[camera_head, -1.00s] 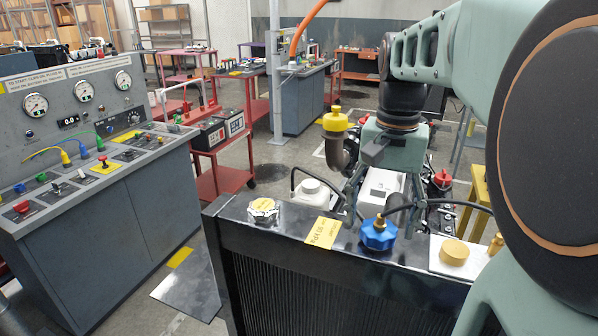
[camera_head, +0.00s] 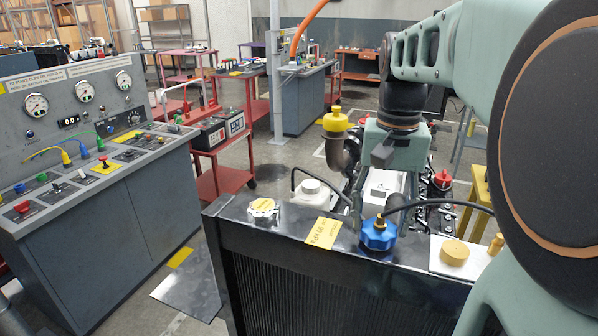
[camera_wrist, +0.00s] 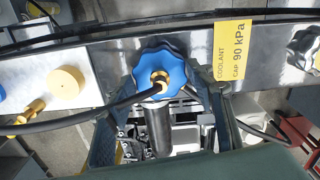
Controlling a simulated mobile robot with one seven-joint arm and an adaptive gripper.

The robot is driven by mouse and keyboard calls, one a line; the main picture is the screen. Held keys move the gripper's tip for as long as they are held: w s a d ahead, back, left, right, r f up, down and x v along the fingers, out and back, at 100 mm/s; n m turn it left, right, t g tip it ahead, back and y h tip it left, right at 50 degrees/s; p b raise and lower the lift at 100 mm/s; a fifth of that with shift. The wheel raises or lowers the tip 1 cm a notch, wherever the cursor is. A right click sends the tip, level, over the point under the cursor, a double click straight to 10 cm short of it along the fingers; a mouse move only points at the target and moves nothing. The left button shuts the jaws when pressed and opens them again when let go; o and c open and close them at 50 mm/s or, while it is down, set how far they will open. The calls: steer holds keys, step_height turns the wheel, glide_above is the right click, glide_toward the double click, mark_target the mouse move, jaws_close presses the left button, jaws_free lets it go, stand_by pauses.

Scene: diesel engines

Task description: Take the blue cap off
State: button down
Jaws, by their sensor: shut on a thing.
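The blue cap (camera_head: 379,236) is a lobed knob with a brass fitting in its middle, on the radiator's black top edge (camera_head: 290,222). A black hose (camera_head: 440,204) runs from the fitting to the right. In the wrist view, the blue cap (camera_wrist: 150,62) is at centre, its brass fitting (camera_wrist: 160,78) facing the camera. My gripper (camera_head: 384,218) reaches down from behind the cap. In the wrist view, my gripper (camera_wrist: 160,88) has its two teal fingers on both sides of the cap, shut on it. The finger contacts are partly hidden under the cap's rim.
A yellow label (camera_head: 323,232) and a silver cap (camera_head: 263,208) lie left of the blue cap. A white plate with a yellow knob (camera_head: 454,253) is at right. A yellow-capped pipe (camera_head: 335,122) and white bottle (camera_head: 318,194) stand behind. A control console (camera_head: 90,180) is far left.

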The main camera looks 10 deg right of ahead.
mark_target(382, 216)
steer(key=n, duration=0.5)
steer(key=shift+r, duration=0.1)
steer(key=shift+r, duration=3.05)
